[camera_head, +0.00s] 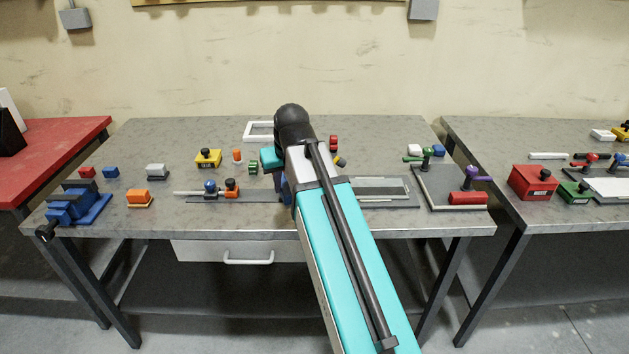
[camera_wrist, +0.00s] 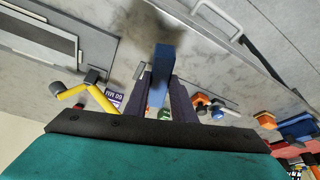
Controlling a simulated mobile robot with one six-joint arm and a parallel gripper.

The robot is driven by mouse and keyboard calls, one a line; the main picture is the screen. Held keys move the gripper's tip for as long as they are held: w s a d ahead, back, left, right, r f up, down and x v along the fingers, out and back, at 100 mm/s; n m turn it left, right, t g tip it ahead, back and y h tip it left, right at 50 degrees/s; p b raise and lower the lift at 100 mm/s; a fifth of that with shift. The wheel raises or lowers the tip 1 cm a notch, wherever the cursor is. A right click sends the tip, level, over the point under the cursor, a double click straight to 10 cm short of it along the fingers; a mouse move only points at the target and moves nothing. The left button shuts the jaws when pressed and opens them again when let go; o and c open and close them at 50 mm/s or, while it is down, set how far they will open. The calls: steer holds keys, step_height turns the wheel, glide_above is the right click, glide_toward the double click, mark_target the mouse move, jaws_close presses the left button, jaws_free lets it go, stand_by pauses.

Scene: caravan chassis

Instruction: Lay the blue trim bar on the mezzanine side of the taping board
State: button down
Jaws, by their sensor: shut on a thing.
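My gripper (camera_wrist: 160,92) is shut on the blue trim bar (camera_wrist: 162,62), which sticks out past the fingertips in the wrist view. Bare grey bench top lies beyond it. In the head view my arm hides most of the gripper; a bit of blue (camera_head: 286,191) shows beside the arm. A flat dark-edged board with pale panels (camera_head: 385,187), probably the taping board, lies right of my arm. It also shows at the upper left of the wrist view (camera_wrist: 50,40), apart from the bar. I cannot read which side is the mezzanine side.
A yellow-handled crank (camera_wrist: 75,92) and purple label block stand near the board. Orange and blue clamps (camera_head: 220,189) sit on a strip left of my arm. A grey board with a red cylinder (camera_head: 467,198) lies right.

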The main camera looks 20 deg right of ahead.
steer(key=a, duration=0.5)
steer(key=shift+w+a+r, duration=0.15)
steer(key=shift+a, duration=0.15)
